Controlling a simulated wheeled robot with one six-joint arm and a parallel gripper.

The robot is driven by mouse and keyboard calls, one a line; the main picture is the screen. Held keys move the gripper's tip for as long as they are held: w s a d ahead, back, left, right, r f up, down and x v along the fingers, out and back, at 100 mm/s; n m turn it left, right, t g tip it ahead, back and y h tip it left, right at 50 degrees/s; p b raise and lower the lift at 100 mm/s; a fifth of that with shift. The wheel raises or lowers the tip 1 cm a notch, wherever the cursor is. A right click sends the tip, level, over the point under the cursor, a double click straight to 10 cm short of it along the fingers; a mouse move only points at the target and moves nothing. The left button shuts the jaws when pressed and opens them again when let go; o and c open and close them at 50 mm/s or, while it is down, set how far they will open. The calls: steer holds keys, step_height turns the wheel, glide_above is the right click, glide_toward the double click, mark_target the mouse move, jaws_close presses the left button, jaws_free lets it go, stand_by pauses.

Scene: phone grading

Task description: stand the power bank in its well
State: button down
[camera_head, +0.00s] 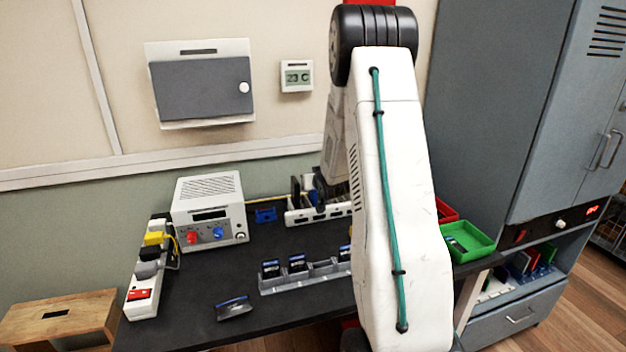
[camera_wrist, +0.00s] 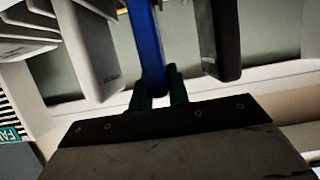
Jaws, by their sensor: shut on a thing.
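In the wrist view my gripper (camera_wrist: 157,88) is shut on a thin blue slab (camera_wrist: 145,40), seen edge-on. I cannot tell for sure that it is the power bank. A pale grey slab (camera_wrist: 90,50) stands to its left and a dark slab (camera_wrist: 220,40) to its right, both apart from it. In the head view a white slotted rack (camera_head: 303,216) stands at the back of the black table, with dark upright slabs in it. My gripper is at this rack, mostly hidden behind my arm. Which well is the power bank's cannot be told.
A grey holder (camera_head: 275,284) with several dark devices stands in front of the rack. A dark packet (camera_head: 234,307) lies at the table's front. A white power supply (camera_head: 209,210), power strip (camera_head: 143,300) and blue block (camera_head: 265,214) are left. A green tray (camera_head: 482,247) is right.

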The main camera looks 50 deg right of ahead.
steer(key=shift+f, duration=0.1)
steer(key=c, duration=1.3)
jaws_free()
steer(key=shift+f, duration=0.1)
steer(key=shift+s, duration=0.1)
steer(key=v, duration=0.7)
steer(key=shift+s+a, duration=0.2)
steer(key=shift+s, duration=0.05)
